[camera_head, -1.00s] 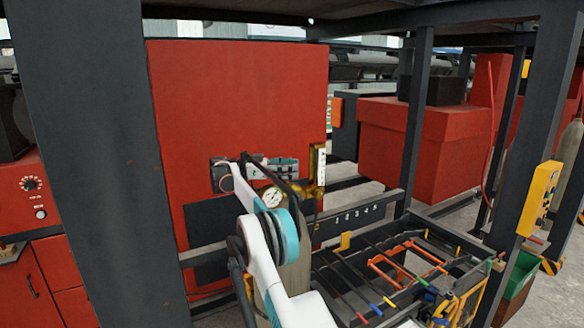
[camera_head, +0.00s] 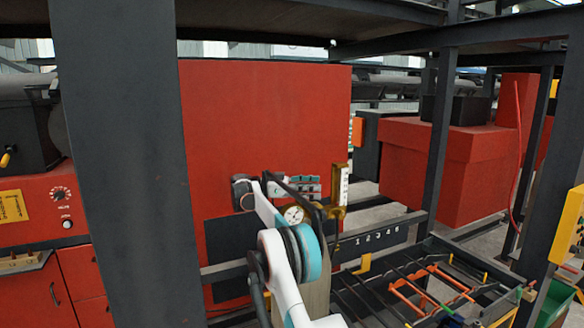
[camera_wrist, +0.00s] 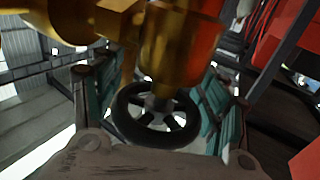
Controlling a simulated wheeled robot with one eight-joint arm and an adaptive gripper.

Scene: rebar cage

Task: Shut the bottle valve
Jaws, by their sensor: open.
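The black valve handwheel (camera_wrist: 124,120) sits in the middle of the wrist view, below the brass valve body (camera_wrist: 180,40). My gripper (camera_wrist: 158,105) is open, with one teal finger on each side of the wheel. I cannot tell whether either finger touches the rim. In the head view my gripper (camera_head: 314,187) is level with the brass regulator and extends to the right. The round gauge (camera_head: 293,214) and the upright brass flow meter (camera_head: 340,190) show near it. The grey bottle (camera_head: 317,285) is mostly hidden by my white arm, and the handwheel cannot be made out there.
A large red panel (camera_head: 265,120) stands behind the bottle. A dark post (camera_head: 120,180) rises at the left. A numbered dark rail (camera_head: 375,237) and a rack of rods (camera_head: 420,285) lie to the right. Red boxes (camera_head: 430,165) stand farther back.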

